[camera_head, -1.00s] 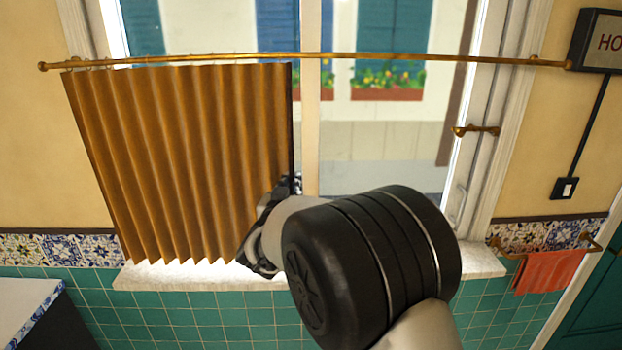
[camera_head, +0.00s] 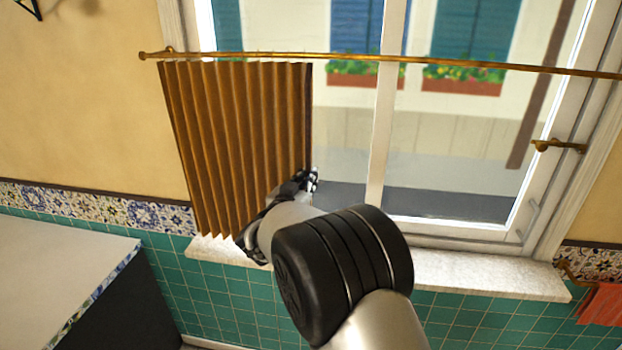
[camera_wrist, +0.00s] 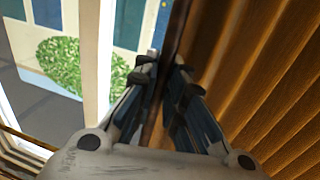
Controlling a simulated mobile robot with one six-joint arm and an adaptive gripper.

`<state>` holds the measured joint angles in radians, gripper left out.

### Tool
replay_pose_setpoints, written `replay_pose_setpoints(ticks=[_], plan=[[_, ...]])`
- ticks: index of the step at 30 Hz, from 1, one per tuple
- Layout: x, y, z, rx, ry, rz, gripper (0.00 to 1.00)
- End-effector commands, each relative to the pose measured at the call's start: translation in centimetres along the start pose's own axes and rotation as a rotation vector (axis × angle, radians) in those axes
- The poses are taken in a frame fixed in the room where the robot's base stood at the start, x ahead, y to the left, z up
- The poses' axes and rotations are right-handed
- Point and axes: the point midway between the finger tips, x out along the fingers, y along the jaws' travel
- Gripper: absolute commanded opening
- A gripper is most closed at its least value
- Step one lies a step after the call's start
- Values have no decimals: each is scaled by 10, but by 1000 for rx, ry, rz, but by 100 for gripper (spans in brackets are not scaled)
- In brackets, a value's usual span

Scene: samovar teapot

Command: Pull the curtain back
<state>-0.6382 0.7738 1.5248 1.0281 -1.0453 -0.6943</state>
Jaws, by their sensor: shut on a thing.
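The brown pleated curtain (camera_head: 235,140) hangs from a brass rod (camera_head: 380,60) over the left part of the window, bunched in tight folds. My gripper (camera_head: 308,180) is at the curtain's lower right edge, partly hidden by my own wrist. In the wrist view my gripper (camera_wrist: 163,75) has its two fingers closed on the dark free edge of the curtain (camera_wrist: 250,80). The folds spread to the right in that view, and open window shows to the left.
The window (camera_head: 450,150) right of the curtain is uncovered. A pale sill (camera_head: 480,275) runs below it. A brass window handle (camera_head: 558,146) is at the right. A white-topped counter (camera_head: 60,265) stands at the lower left, and a red towel (camera_head: 603,305) hangs at the lower right.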

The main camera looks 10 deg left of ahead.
Motion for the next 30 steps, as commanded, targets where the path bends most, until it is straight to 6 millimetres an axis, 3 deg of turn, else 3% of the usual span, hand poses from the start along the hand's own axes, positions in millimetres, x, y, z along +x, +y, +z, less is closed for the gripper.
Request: replay_pose_setpoints(ticks=[2, 3, 6, 17, 22, 30], plan=[[0, 0, 2, -1, -3, -1, 0], [0, 0, 2, -1, -3, 0, 12], [0, 0, 2, -1, -2, 0, 19], [-2, 0, 0, 0, 0, -1, 19], [-24, -1, 0, -1, -1, -3, 19], [-82, -1, 0, -1, -1, -3, 19]])
